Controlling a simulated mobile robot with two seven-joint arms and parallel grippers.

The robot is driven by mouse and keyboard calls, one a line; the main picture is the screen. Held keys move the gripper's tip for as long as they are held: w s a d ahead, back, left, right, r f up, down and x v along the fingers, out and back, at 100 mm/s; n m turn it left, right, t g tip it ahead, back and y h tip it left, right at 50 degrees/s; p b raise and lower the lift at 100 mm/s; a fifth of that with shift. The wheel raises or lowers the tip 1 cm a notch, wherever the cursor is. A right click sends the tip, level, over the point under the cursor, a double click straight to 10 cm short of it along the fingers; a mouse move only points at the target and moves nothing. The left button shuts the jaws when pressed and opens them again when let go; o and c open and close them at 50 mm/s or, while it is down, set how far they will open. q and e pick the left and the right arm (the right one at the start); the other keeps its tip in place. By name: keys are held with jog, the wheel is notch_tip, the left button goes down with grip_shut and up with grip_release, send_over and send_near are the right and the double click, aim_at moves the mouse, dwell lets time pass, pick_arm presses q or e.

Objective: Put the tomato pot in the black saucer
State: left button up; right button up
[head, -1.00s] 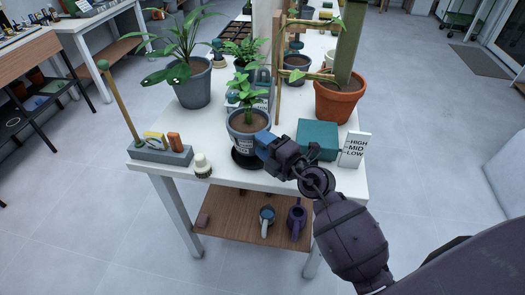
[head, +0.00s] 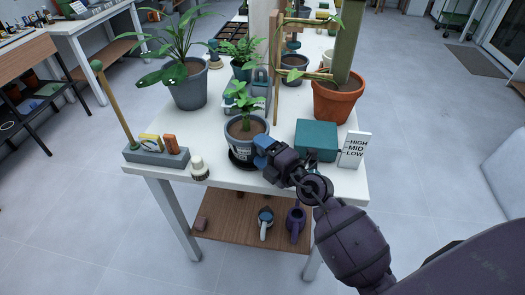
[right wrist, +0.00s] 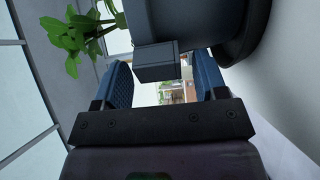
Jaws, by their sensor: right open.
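The tomato pot (head: 233,137), a grey pot with dark soil and a leafy green plant, stands upright at the table's front edge. It appears to sit in the black saucer (head: 238,163), whose dark rim shows around its base. In the right wrist view the pot (right wrist: 205,22) fills the top, with the dark saucer (right wrist: 262,45) at its right. My right gripper (head: 262,151) is at the pot's front right side, open. Its blue fingers (right wrist: 165,85) stand on either side of a grey block on the pot's wall, with gaps visible. My left gripper is not in view.
A teal box (head: 316,140) and a HIGH-MID-LOW sign (head: 354,150) stand to the right. A terracotta pot (head: 337,103) and other plants crowd behind.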

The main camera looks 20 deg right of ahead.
jog(key=shift+r, duration=0.15)
jog(key=shift+s+d, duration=0.1)
jog(key=shift+s, duration=0.05)
jog(key=v, duration=1.1)
jog(key=shift+s, duration=0.35)
jog(key=s+d+f+m+g+h, duration=0.1)
jog(key=s+f+m+g+h, duration=0.5)
jog(key=s+f+m, duration=0.8)
notch_tip(320, 180, down, 4)
jog(key=m, duration=0.7)
jog(key=shift+s+d, duration=0.25)
jog(key=shift+s, duration=0.1)
jog(key=shift+r, duration=0.15)
